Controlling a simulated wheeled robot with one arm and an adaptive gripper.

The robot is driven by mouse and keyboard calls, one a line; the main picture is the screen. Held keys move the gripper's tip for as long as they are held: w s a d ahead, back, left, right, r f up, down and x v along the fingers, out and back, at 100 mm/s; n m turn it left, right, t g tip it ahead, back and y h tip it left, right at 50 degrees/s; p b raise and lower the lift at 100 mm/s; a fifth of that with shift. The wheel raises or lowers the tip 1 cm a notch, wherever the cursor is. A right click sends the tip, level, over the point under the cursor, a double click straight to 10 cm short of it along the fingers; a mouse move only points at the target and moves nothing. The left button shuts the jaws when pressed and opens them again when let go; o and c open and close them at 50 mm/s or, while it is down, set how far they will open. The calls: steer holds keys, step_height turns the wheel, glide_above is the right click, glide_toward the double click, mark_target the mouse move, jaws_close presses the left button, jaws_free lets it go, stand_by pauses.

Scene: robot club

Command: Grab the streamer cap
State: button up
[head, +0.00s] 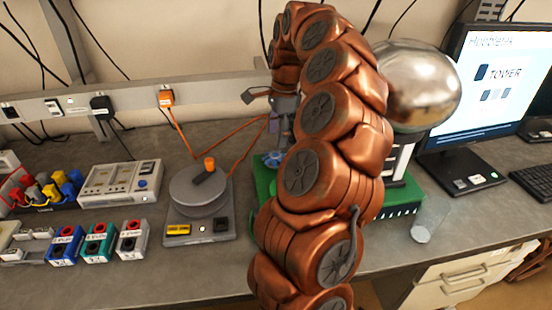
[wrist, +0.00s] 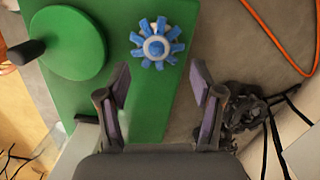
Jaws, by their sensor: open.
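A blue piece with spokes around a white hub, which looks like the streamer cap (wrist: 156,46), sits on the green base (wrist: 150,100) near its edge in the wrist view. In the head view the blue cap (head: 272,159) shows small, beside my arm. My gripper (wrist: 161,80) is open and empty. Its fingertips point toward the cap, with the cap just past them and roughly centred between them. In the head view my gripper (head: 284,125) is above the cap, partly hidden by my arm.
A green disc (wrist: 65,43) with a dark handle is on the base. A large silver dome (head: 418,85) stands behind my arm. A grey turntable device (head: 200,225) is left of the base, with orange cables nearby. A monitor (head: 490,90) stands right.

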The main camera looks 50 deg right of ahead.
mark_target(276, 155)
steer(key=shift+s+a+f+p, duration=0.15)
steer(key=shift+f+p, duration=0.35)
steer(key=shift+f, duration=0.55)
steer(key=shift+s+a+f+p, duration=0.15)
steer(key=shift+f+p, duration=0.35)
steer(key=shift+f, duration=0.55)
steer(key=shift+w+a+f, duration=0.1)
steer(key=shift+w+f, duration=0.1)
steer(key=shift+f, duration=0.65)
steer(key=shift+c, duration=0.2)
steer(key=c, duration=1.2)
step_height(276, 155, up, 10)
steer(key=b, duration=0.2)
steer(key=shift+b, duration=0.3)
